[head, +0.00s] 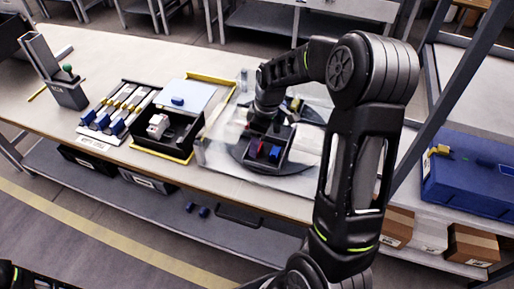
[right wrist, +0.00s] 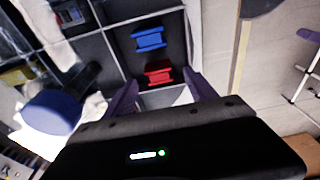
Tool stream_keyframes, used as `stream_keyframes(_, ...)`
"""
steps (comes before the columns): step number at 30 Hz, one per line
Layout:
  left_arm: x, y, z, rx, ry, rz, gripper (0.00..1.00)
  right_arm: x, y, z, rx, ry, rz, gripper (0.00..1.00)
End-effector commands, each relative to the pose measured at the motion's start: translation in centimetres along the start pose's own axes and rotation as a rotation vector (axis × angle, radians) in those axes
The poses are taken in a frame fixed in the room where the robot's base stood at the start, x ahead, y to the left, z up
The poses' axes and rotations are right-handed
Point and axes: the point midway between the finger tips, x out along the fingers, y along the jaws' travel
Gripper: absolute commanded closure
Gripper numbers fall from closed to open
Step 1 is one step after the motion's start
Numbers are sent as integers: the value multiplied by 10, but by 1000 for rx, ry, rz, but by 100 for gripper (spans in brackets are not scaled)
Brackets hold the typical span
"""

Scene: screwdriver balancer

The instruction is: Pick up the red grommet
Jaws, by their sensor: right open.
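The red grommet (right wrist: 158,73) lies in a compartment of a dark divided tray (head: 290,163). It also shows in the head view (head: 275,152). A blue grommet (right wrist: 149,39) lies beside it in the same tray. My right gripper (right wrist: 160,80) is open, with its fingertips on either side of the near end of the red grommet. I cannot tell how far above the tray floor the fingers are. In the head view my right arm reaches over the tray and hides part of it. My left gripper is not in view.
A black bin with a white part (head: 158,126) and a rack with blue-ended tools (head: 118,110) stand left of the tray on the bench. A blue case (head: 470,180) is at the right. The tray's divider walls stand close around the red grommet.

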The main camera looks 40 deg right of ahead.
Motion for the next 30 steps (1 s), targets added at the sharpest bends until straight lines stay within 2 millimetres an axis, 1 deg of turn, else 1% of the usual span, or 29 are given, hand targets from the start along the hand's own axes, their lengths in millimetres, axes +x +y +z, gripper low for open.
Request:
stream_keyframes(1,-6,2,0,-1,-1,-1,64,5,0,0,0,-4,-4,35)
stream_keyframes(2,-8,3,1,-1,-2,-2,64,10,0,0,1,-4,-5,35)
stream_keyframes(4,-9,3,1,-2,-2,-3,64,22,0,0,1,-3,-4,35)
stream_keyframes(8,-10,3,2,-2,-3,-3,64,33,0,0,1,-1,-1,35)
stream_keyframes(26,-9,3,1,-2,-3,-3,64,34,1,0,0,0,0,35)
stream_keyframes(30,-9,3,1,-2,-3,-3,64,34,1,0,0,0,0,46)
